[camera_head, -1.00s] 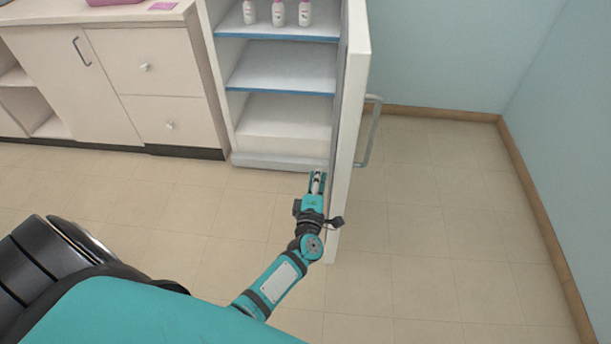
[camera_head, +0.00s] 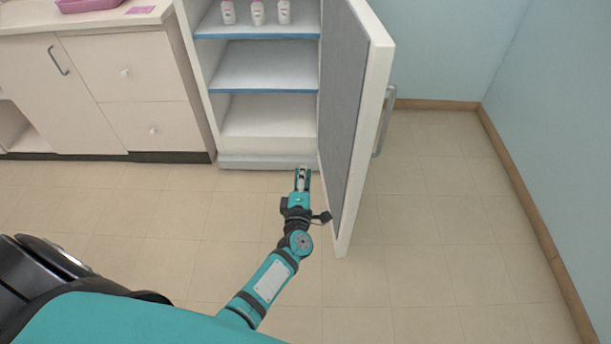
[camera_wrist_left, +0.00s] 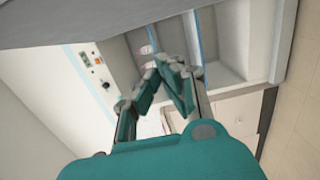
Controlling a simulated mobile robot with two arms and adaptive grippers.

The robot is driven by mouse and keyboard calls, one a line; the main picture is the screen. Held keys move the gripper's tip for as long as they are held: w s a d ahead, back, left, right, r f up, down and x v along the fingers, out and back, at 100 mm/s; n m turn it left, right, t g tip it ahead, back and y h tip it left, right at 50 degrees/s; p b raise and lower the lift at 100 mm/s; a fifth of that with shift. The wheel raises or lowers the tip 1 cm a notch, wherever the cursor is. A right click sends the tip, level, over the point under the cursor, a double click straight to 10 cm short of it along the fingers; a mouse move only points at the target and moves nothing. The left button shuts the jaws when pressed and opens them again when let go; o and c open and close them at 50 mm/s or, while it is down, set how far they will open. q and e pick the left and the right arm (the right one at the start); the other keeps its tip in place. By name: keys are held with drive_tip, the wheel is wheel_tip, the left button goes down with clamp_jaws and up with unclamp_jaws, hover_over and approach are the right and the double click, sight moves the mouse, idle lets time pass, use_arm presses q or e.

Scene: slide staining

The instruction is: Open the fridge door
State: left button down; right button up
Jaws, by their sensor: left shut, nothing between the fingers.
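The fridge (camera_head: 265,115) stands at the back centre in the head view, its shelves exposed. Its door (camera_head: 348,120) stands wide open, swung out toward me on the right side, with its grey inner face showing. The door handle (camera_head: 385,122) is on the far, outer side of the door. My left gripper (camera_head: 302,172) is shut and empty, in front of the fridge opening and left of the door's inner face. In the left wrist view my left gripper (camera_wrist_left: 168,68) points toward the fridge interior (camera_wrist_left: 230,40). My right gripper is not in view.
Several white bottles (camera_head: 257,12) stand on the upper fridge shelf. A cabinet (camera_head: 125,90) with drawers is left of the fridge, with a pink tray (camera_head: 88,5) on top. Floor is clear right of the door, up to the wall.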

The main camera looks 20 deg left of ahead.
use_arm(q)
drive_tip(key=s+d+p, duration=0.1)
drive_tip(key=s+d, duration=0.5)
drive_tip(key=d, duration=0.1)
drive_tip(key=shift+s+d, duration=0.2)
drive_tip(key=shift+s, duration=0.15)
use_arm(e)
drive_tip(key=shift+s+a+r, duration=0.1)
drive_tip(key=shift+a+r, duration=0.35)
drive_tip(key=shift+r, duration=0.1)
